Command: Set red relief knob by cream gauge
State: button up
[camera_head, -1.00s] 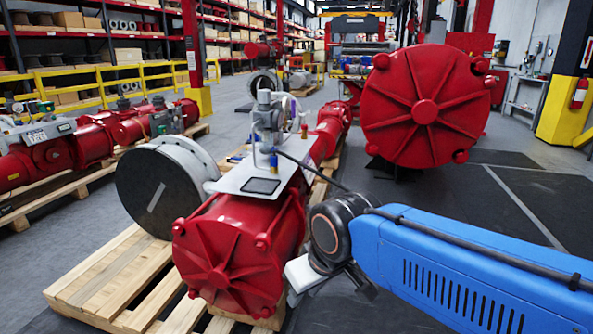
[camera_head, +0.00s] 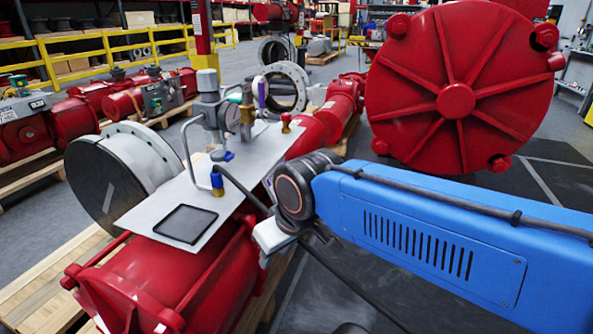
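A small red knob (camera_head: 286,122) stands upright on the right edge of a grey mounting plate (camera_head: 165,215), on top of the red actuator (camera_head: 185,275). I cannot make out a cream gauge face; the fittings near the grey regulator (camera_head: 210,105) are small and seen edge-on. A brass valve (camera_head: 247,115) and a purple handle (camera_head: 261,93) stand between the regulator and the red knob. My blue arm comes in from the right. Its wrist is below the knob, beside the actuator, apart from the knob. My gripper's fingers are not clearly visible, so their opening cannot be told.
Metal tubing and blue fittings (camera_head: 217,182) rise from the plate near my wrist. A dark square pad (camera_head: 186,223) lies on the plate. A large red ribbed housing (camera_head: 455,98) stands behind my arm. A wooden pallet (camera_head: 35,292) is at lower left.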

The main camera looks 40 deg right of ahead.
aim_at(284, 117)
jog(key=i+l, duration=0.1)
jog(key=l, duration=0.3)
jog(key=i+l, duration=0.15)
jog(key=l, duration=0.2)
jog(key=i+l, duration=0.1)
jog(key=l, duration=0.3)
jog(key=i+l, duration=0.1)
jog(key=l, duration=0.3)
